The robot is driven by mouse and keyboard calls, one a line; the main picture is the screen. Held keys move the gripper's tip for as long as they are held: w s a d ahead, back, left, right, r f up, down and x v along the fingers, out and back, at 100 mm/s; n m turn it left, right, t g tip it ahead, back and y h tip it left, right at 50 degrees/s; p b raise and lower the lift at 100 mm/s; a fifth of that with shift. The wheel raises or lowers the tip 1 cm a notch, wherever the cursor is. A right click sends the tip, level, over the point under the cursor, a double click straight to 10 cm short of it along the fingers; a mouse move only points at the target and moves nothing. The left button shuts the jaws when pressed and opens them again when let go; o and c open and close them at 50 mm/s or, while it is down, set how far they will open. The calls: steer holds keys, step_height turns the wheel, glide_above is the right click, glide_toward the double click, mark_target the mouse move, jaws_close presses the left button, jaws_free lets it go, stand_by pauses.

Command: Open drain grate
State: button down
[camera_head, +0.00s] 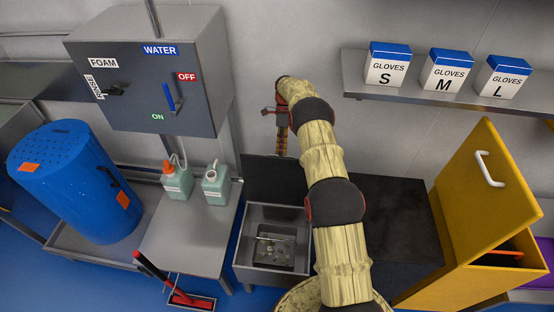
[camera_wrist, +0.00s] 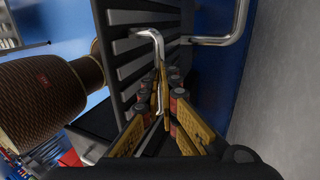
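The drain grate (camera_head: 272,180) is a dark panel standing raised behind a grey metal basin (camera_head: 243,262). In the wrist view the grate (camera_wrist: 125,45) shows as a black slatted panel with a bent chrome handle (camera_wrist: 150,36). My gripper (camera_head: 281,150) points down at the top edge of the grate. In the wrist view its fingers (camera_wrist: 163,88) converge around the chrome handle and look shut on it. The exact contact is partly hidden by the fingers. The basin is uncovered, and a greyish thing (camera_head: 273,250) shows inside it.
A wash panel box (camera_head: 140,95) is on the wall at the left. Two green jugs (camera_head: 177,182) stand beside the basin, and a blue drum (camera_head: 70,180) is further left. A yellow bin (camera_head: 480,200) stands open at the right. A shelf (camera_head: 440,100) holds glove boxes.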

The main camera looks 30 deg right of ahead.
steer(key=shift+g, duration=0.4)
steer(key=f, duration=0.4)
steer(key=shift+s, duration=0.2)
steer(key=c, duration=2.3)
jaws_free()
steer(key=shift+a, duration=0.15)
steer(key=o, duration=0.4)
steer(key=shift+w+f, duration=0.2)
steer(key=shift+w, duration=0.1)
steer(key=shift+r, duration=0.3)
steer(key=shift+r, duration=0.1)
steer(key=v, duration=0.7)
steer(key=shift+w+d+r, duration=0.2)
steer(key=shift+d+r, duration=0.05)
steer(key=shift+d, duration=0.05)
